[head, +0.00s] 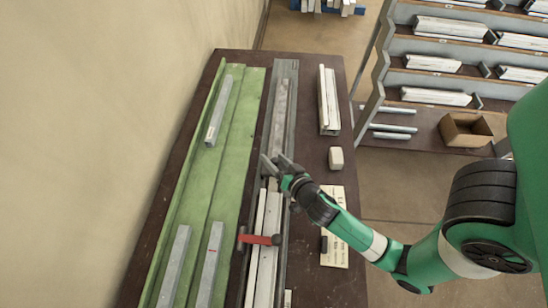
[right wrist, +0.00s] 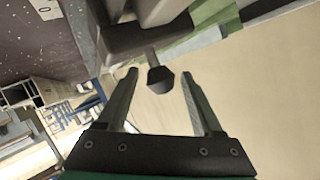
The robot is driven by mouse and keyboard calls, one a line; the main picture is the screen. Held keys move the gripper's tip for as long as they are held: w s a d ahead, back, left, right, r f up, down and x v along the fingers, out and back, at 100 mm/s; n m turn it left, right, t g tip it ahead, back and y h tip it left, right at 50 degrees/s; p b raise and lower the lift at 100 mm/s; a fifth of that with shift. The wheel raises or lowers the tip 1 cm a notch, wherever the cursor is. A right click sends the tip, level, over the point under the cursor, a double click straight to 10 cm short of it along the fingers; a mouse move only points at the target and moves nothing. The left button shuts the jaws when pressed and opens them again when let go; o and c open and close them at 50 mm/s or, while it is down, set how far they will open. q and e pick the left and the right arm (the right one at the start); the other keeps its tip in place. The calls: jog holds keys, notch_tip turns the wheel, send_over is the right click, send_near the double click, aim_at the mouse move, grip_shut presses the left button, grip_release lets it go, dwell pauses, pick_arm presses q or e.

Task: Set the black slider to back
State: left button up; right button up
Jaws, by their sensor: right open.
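My right gripper (head: 273,161) is over the grey rail (head: 281,100) in the middle of the bench, its fingers pointing left. It also shows in the right wrist view (right wrist: 160,82), open, with its two fingers apart. In the head view my gripper hides this spot. I cannot tell if this knob is the black slider. A small black piece (head: 323,244) sits at the left edge of a printed card. My left gripper is not in view.
A red-handled clamp (head: 260,239) lies across white profiles in front of my gripper. Green rails (head: 235,130) with grey bars fill the bench's left side. A white block (head: 336,158) and the printed card (head: 339,205) lie to the right. A profile rack (head: 395,72) stands behind right.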

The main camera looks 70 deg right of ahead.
grip_shut()
dwell(1.3)
